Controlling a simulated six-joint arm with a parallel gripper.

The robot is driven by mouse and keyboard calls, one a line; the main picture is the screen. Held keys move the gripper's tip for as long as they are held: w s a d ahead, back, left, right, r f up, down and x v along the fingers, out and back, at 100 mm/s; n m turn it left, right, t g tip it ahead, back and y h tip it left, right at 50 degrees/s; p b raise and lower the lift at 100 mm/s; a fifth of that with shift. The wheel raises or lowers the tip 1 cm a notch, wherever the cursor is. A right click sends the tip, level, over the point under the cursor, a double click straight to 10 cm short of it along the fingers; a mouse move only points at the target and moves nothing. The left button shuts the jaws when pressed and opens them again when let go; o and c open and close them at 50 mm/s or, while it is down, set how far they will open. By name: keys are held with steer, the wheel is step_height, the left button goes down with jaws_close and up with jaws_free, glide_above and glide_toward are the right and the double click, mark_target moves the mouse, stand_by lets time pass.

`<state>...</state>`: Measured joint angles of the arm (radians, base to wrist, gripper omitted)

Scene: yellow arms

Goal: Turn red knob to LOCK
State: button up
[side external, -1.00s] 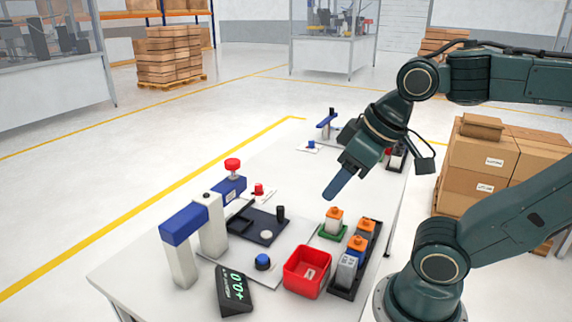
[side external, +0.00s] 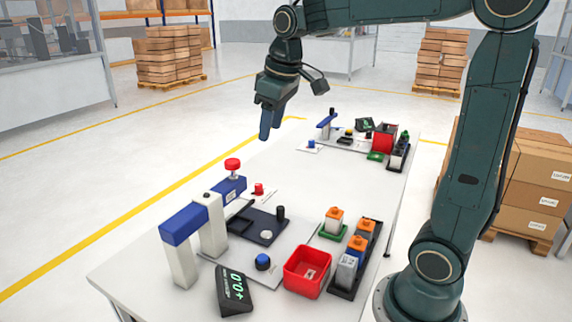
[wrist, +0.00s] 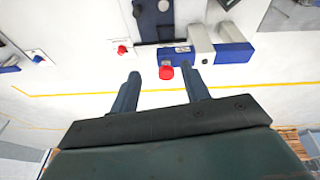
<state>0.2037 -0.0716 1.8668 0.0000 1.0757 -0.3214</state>
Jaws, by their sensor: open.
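A small red knob (side external: 258,188) sits on a white plate on the table, just right of the blue-armed fixture. It also shows in the wrist view (wrist: 122,49), left of my fingers. Its label and exact turn angle are too small to read. A larger red round cap (side external: 232,165) tops the blue arm of the fixture. In the wrist view this cap (wrist: 166,73) appears between my fingertips. My gripper (side external: 266,126) is open and empty, pointing down, high above the table and apart from both red parts.
The fixture has white posts and a blue beam (side external: 184,224). A dark tray (side external: 262,228), a blue button (side external: 263,261), a red bin (side external: 307,272) and a black display (side external: 233,290) stand at the front. Another set of parts stands at the table's far end.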

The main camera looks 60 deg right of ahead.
steer(key=w+d+f+g, duration=0.2)
steer(key=w+d+f, duration=0.3)
steer(key=w+d, duration=0.4)
steer(key=n+g, duration=0.1)
steer(key=n, duration=0.1)
glide_above(259, 185)
step_height(259, 185, down, 10)
steer(key=shift+w+d+r+y, duration=0.1)
steer(key=shift+w+r+y, duration=0.05)
steer(key=shift+y, duration=0.15)
step_height(259, 185, down, 14)
steer(key=shift+r, duration=0.1)
steer(key=c, duration=1)
